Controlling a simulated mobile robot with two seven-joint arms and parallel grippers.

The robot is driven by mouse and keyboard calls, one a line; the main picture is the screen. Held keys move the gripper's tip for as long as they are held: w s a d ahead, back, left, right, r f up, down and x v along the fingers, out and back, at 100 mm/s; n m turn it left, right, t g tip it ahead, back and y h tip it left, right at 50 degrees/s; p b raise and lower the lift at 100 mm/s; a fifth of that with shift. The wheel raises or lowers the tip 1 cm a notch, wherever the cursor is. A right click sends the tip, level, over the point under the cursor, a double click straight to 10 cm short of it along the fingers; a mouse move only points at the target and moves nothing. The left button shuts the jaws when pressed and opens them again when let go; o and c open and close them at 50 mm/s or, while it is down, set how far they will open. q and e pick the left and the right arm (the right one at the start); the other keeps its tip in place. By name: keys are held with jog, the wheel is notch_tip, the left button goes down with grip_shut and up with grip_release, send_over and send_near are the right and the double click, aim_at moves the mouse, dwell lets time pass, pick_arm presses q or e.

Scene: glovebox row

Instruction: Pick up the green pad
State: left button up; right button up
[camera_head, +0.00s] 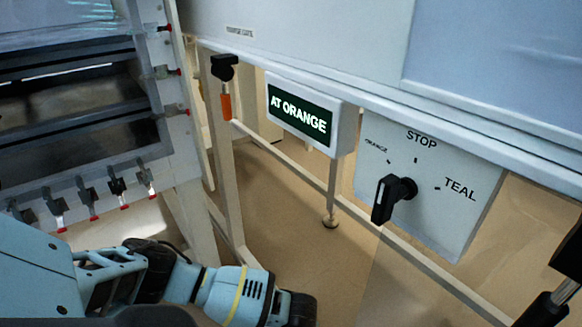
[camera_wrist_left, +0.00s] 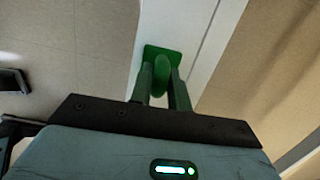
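The green pad (camera_wrist_left: 178,56) shows in the left wrist view as a flat square with a rounded upright green grip in its middle. It is against a white strip. The two dark fingers of my left gripper (camera_wrist_left: 161,84) reach to it, one on each side of the rounded grip. The fingers stand apart by about the grip's width. I cannot tell whether they touch or press it. In the head view my left arm comes in at the bottom left, and its gripper and the pad are not visible there. My right gripper is in neither view.
A lit sign (camera_head: 300,113) reads AT ORANGE. A control panel (camera_head: 425,190) has a black rotary handle (camera_head: 391,196) and the labels ORANGE, STOP and TEAL. A glovebox frame with several red-tipped clamps (camera_head: 117,187) stands at left. Bare floor (camera_head: 285,215) lies beneath the rails.

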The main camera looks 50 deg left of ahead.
pick_arm(q)
grip_shut()
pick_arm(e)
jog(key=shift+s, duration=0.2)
